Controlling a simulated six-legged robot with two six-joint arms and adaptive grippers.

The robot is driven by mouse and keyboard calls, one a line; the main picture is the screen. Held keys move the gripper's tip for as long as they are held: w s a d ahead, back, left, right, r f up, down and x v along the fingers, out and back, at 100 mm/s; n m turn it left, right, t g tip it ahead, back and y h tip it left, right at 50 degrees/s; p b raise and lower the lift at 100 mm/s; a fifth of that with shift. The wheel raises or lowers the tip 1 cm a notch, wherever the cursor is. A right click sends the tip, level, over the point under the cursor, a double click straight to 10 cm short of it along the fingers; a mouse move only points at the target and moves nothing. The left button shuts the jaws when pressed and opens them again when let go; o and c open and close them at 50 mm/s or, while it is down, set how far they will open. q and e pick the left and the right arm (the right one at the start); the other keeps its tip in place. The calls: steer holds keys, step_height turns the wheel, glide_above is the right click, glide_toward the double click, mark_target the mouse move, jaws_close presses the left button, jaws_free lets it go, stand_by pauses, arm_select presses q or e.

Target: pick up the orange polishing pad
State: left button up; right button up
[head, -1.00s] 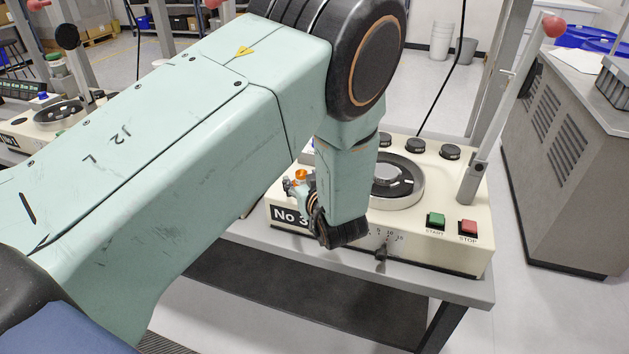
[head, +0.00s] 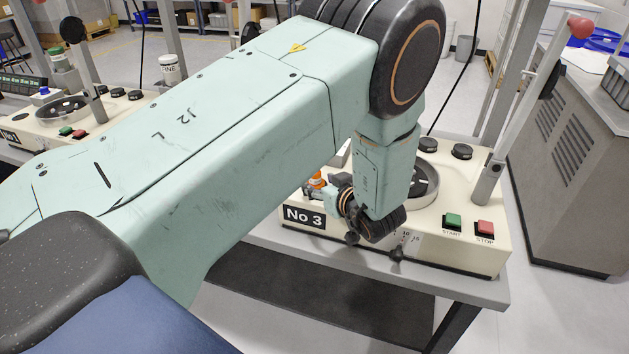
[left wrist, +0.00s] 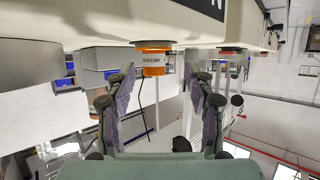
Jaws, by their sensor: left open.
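The orange polishing pad (left wrist: 153,50) shows in the left wrist view, where the scene appears upside down. The pad lies beyond the fingertips, within the gap but nearer the left finger. Contact is not visible. My right gripper is not in view.
The cream No 3 machine (head: 440,250) stands on a grey table (head: 470,288). It has a round bowl (head: 427,180), black knobs, green and red buttons and an upright lever (head: 510,120). A grey cylinder (left wrist: 30,65) is left of the pad in the wrist view.

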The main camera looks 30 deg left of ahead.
mark_target(318, 179)
arm_select(q)
steer(key=shift+w+a+f, duration=0.15)
steer(key=shift+w+a, duration=0.3)
steer(key=shift+w, duration=0.05)
steer(key=x, duration=0.4)
steer(key=shift+w+a, duration=0.2)
steer(key=shift+w, duration=0.05)
steer(key=shift+s+d, duration=0.1)
steer(key=shift+d, duration=0.35)
steer(key=shift+c, duration=0.9)
steer(key=shift+a, duration=0.3)
steer(key=c, duration=0.6)
steer(key=shift+d, duration=0.25)
jaws_close()
